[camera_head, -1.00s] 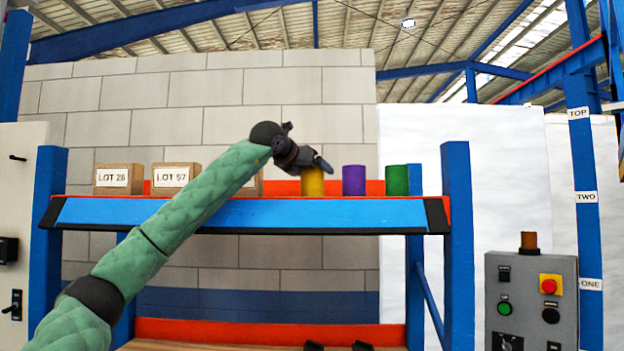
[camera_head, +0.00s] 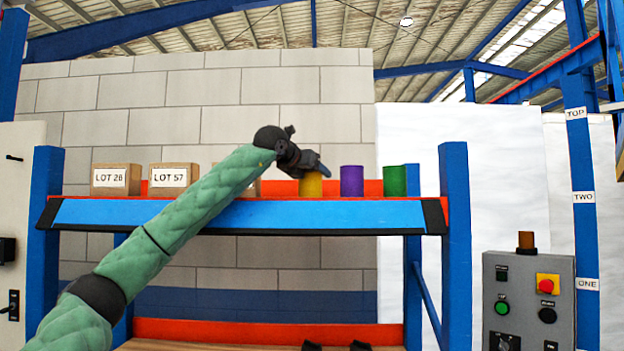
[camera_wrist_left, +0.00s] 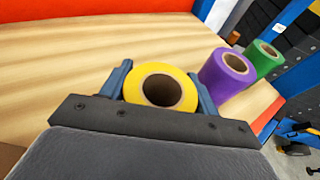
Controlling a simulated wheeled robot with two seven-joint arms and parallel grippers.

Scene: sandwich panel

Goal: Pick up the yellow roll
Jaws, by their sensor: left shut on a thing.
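The yellow roll (camera_head: 311,186) stands upright on the blue-fronted shelf (camera_head: 240,214), left of the purple roll. In the left wrist view the yellow roll (camera_wrist_left: 160,88), with its dark round core, sits between the two blue fingers. My left gripper (camera_head: 314,168) reaches down over the roll from the upper left and is shut on it; in the left wrist view the gripper (camera_wrist_left: 163,86) has a finger on each side of it. I cannot tell whether the roll's base touches the shelf. My right gripper is not in view.
The purple roll (camera_head: 352,181) stands close to the right, and the green roll (camera_head: 394,181) is beyond it. Boxes marked LOT 28 (camera_head: 116,179) and LOT 57 (camera_head: 174,179) stand to the left, with another box partly behind my arm. A grey control box (camera_head: 528,300) is at lower right.

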